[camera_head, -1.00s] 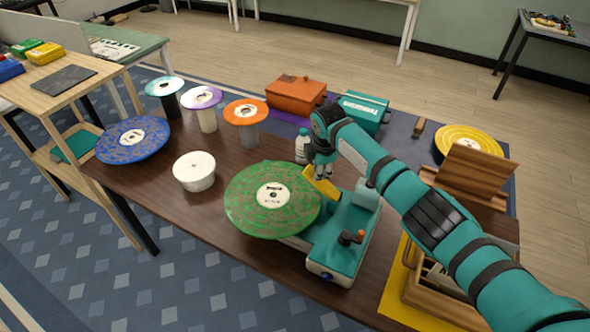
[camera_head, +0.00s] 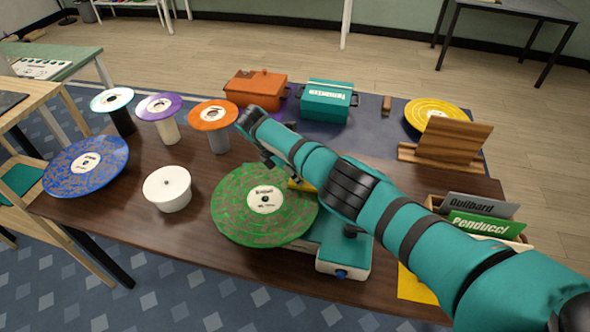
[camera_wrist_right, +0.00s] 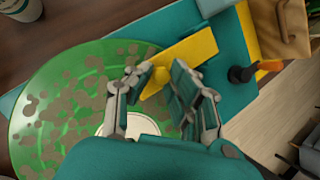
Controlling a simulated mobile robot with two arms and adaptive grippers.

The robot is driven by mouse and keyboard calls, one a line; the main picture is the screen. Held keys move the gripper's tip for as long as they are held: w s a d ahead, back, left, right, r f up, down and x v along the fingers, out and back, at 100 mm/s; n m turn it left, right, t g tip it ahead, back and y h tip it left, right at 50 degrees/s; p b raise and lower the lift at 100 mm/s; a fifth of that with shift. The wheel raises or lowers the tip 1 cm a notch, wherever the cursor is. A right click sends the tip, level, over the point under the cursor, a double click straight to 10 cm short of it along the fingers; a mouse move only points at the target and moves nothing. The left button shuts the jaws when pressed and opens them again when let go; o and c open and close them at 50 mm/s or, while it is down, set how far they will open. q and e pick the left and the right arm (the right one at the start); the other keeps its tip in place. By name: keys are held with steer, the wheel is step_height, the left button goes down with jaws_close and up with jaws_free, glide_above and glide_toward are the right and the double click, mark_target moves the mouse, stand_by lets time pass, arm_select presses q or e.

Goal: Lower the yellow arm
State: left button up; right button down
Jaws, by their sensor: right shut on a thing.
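The teal record player (camera_head: 342,262) stands on the dark wooden table with a green, brown-speckled record (camera_head: 237,222) on it. Its yellow arm (camera_head: 302,186) is mostly hidden behind my right arm in the head view. In the right wrist view the yellow arm (camera_wrist_right: 190,52) runs from the teal deck to the record's edge, its end between my fingers. My right gripper (camera_wrist_right: 160,80) is shut on the yellow arm, over the record's edge. In the head view the right gripper (camera_head: 268,158) is partly hidden by its own wrist. My left gripper is not in view.
A white round pot (camera_head: 168,190), a blue record (camera_head: 75,172) and several disc-topped stands (camera_head: 211,116) are to the left. Orange (camera_head: 256,88) and teal (camera_head: 327,101) boxes stand behind. A wooden stand (camera_head: 455,140) and a record crate (camera_head: 480,222) are to the right.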

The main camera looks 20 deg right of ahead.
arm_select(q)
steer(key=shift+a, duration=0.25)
arm_select(e)
steer(key=shift+f, duration=0.2)
steer(key=c, duration=1.5)
jaws_free()
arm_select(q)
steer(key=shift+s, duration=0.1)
arm_select(e)
steer(key=shift+a+r, duration=0.1)
steer(key=shift+r, duration=0.05)
steer(key=v, duration=1.1)
steer(key=shift+a+r, duration=0.2)
steer(key=shift+r, duration=0.1)
